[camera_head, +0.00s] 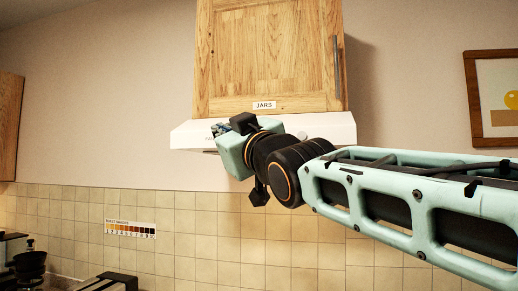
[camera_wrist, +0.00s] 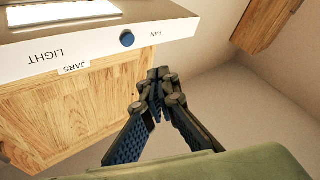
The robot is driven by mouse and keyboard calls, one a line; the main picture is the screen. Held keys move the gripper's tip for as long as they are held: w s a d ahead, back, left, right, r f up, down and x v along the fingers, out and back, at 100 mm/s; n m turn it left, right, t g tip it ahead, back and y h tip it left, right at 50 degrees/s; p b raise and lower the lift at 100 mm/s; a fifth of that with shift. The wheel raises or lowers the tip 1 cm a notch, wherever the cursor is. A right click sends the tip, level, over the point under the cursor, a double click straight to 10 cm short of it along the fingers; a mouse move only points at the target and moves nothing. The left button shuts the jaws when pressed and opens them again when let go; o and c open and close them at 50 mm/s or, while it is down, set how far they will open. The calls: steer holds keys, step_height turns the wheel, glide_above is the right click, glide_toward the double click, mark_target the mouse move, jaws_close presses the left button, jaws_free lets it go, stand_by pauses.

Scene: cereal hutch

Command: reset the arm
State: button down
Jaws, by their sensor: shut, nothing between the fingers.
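My gripper (camera_wrist: 157,88) shows in the wrist view with its fingertips together, shut and empty. Its dark fingers stand in front of the wall and the edge of a wooden cabinet. In the head view my arm reaches in from the right, and its wrist is in front of the white range hood. The fingers are hard to make out in the head view, mostly hidden behind the wrist.
A closed wooden cabinet (camera_head: 268,55) labelled JARS hangs above the white range hood (camera_head: 335,128). A framed picture (camera_head: 492,133) hangs at right. Another wooden cabinet (camera_head: 9,125) is at far left. Dark kitchen items stand lower left.

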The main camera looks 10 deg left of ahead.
stand_by(0.4)
steer(key=d+f+m+g+h+p, duration=0.35)
steer(key=d+f+m+h, duration=0.45)
steer(key=d+f, duration=1.1)
steer(key=s+d+f+m+g+h+p, duration=0.2)
steer(key=s+d+f, duration=0.4)
steer(key=s+f, duration=0.4)
steer(key=s+d+f+m+g+h+p, duration=0.2)
steer(key=s+d+f+g, duration=0.3)
steer(key=s+f, duration=0.6)
step_height(320, 180, down, 2)
steer(key=shift+d+f+m+h+p, duration=0.3)
steer(key=shift+d+m+h, duration=0.2)
steer(key=shift+m+h, duration=0.15)
